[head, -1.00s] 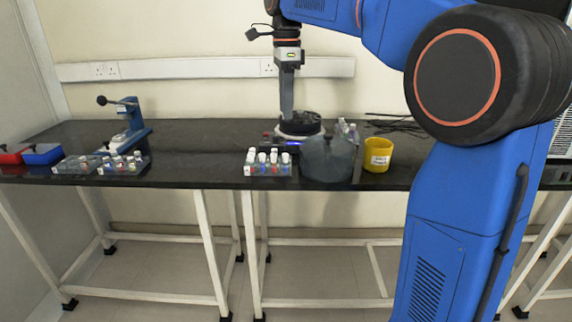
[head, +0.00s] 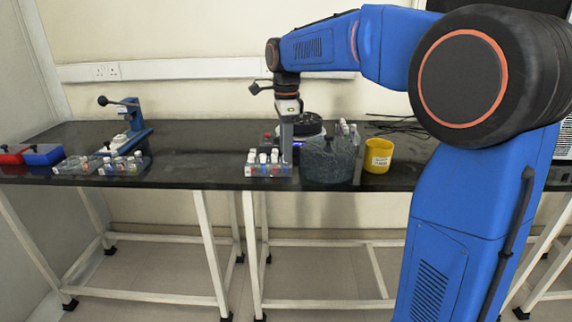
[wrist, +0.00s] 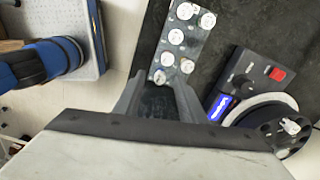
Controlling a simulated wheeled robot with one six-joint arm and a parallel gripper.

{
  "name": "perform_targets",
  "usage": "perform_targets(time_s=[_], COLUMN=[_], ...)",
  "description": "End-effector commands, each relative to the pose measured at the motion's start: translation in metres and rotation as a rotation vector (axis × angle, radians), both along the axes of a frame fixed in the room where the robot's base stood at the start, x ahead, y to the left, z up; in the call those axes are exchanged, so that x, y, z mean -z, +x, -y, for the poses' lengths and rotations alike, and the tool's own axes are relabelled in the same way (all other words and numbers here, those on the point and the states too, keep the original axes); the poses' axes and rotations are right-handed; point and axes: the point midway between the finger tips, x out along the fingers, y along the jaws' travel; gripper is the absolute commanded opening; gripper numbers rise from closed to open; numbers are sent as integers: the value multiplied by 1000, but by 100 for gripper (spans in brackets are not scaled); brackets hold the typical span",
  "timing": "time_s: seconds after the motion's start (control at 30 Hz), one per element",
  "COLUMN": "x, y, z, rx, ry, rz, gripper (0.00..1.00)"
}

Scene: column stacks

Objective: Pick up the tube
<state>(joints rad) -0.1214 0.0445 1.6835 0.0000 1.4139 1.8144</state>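Several white-capped tubes stand in a clear rack (head: 268,171) near the front edge of the black bench. They also show from above in the wrist view, where one cap (wrist: 160,76) is nearest my gripper. Which tube is meant cannot be told. My gripper (wrist: 157,95) points down with its two fingers apart and only dark bench between them. In the head view my gripper (head: 286,160) is low, just behind the right end of the rack. It holds nothing that I can see.
A round rotor machine (wrist: 262,118) with a blue display and red switch stands close beside my gripper. A grey translucent container (head: 330,160) and a yellow cup (head: 378,156) are to the right. A blue press (head: 133,125) and more racks (head: 122,166) are at left.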

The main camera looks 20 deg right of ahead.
Motion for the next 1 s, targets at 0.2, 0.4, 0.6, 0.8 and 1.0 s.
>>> perform_targets(time_s=[0.2, 0.4, 0.6, 0.8, 1.0], x=[12, 11, 11, 11, 5], y=[0, 0, 0, 0, 0], z=[0, 0, 0, 0, 0], rx=[0, 0, 0, 0, 0], ry=[0, 0, 0, 0, 0], rz=[0, 0, 0, 0, 2], gripper=[37, 30, 0, 0, 0])
